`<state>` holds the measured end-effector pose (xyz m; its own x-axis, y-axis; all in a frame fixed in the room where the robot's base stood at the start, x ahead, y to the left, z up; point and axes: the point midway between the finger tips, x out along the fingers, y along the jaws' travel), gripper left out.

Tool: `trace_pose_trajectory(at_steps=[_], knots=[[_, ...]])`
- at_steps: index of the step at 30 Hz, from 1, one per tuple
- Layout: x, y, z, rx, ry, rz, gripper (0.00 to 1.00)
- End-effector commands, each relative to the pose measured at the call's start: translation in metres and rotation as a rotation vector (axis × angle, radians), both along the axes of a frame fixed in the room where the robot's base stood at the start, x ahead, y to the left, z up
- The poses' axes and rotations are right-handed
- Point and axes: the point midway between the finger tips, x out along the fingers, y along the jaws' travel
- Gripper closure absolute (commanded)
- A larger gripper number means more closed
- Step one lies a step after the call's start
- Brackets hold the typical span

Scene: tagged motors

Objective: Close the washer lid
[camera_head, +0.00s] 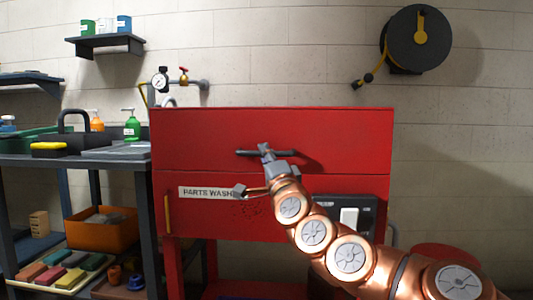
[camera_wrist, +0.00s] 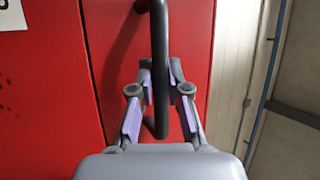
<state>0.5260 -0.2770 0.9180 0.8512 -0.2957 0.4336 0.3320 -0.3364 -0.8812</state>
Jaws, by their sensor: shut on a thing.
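The red parts washer (camera_head: 215,220) stands against the wall in the head view. Its red lid (camera_head: 200,135) shows as a broad panel above the labelled front, with a thin dark seam between them. I cannot tell whether the lid is fully shut. A dark bar handle (camera_head: 243,153) runs across the lid's middle. My gripper (camera_head: 266,151) is shut on this handle. In the wrist view the handle (camera_wrist: 158,30) runs upright between the fingers of my gripper (camera_wrist: 161,72), and the lid (camera_wrist: 187,30) lies behind it. The fingers hide part of the bar.
A bench with a sink and bottles (camera_head: 132,125) stands left of the washer. A dark control box (camera_head: 350,213) is on the washer's lower right. A hose reel (camera_head: 415,40) hangs upper right.

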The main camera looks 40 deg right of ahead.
Motion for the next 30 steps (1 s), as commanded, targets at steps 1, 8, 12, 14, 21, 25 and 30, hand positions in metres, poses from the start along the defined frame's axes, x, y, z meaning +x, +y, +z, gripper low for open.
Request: trace_pose_trajectory(at_steps=[1,8,12,14,21,25,30], knots=[[0.004,0.001,-0.009,0.009,0.014,0.007,1.0],[0.005,0.001,-0.011,0.012,0.017,0.009,0.75],[0.005,0.001,-0.01,0.01,0.015,0.009,0.61],[0.005,0.001,-0.009,0.009,0.013,0.008,0.59],[0.003,0.001,-0.006,0.006,0.009,0.006,0.59],[0.003,0.0,0.001,0.006,0.008,0.004,0.59],[0.003,0.002,0.021,0.004,0.006,0.006,0.59]])
